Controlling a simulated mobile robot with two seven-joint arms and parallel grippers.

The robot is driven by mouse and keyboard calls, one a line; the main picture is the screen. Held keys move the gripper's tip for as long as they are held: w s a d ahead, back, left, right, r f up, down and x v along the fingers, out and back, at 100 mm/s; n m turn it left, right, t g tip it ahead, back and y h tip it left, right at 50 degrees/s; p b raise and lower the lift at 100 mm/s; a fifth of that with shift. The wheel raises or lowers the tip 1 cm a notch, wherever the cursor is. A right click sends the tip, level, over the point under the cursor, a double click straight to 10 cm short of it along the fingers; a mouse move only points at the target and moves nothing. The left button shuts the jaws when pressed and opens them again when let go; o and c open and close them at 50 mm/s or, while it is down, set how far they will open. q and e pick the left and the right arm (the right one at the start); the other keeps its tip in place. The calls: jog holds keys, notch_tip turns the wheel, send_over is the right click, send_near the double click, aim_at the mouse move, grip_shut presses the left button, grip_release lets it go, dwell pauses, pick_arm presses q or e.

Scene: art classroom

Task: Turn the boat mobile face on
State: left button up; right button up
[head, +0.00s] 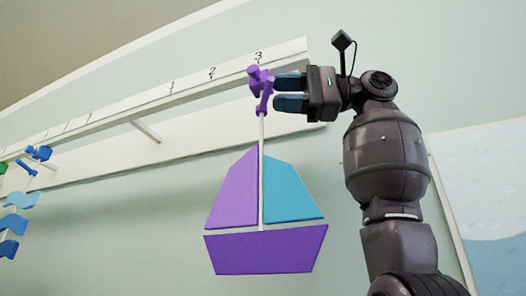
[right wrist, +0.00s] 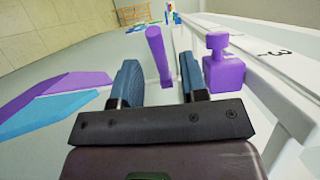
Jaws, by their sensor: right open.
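The boat mobile has a purple hull (head: 265,248), a purple left sail (head: 236,188), a blue right sail (head: 288,190) and a white rod. Its broad side shows in the head view, at a slight slant. It hangs below a purple swivel fitting (head: 260,82) on the rail near mark 3. My right gripper (head: 281,92) is open, just right of this fitting. In the right wrist view, a purple bar (right wrist: 158,52) shows between the blue fingers, mostly beyond their tips. A purple knob (right wrist: 222,68) is right of both fingers. My left gripper is out of view.
A white rail (head: 185,84) with marks runs along the pale green wall. A mobile of blue wavy pieces (head: 14,224) hangs at the far left, under a blue fitting (head: 39,153). A pale blue panel (head: 490,190) is on the right. Space around the boat looks clear.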

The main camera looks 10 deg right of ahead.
jog(key=v, duration=0.5)
jog(key=shift+s+d+b, duration=0.15)
jog(key=shift+d+b, duration=0.15)
jog(key=shift+d, duration=0.1)
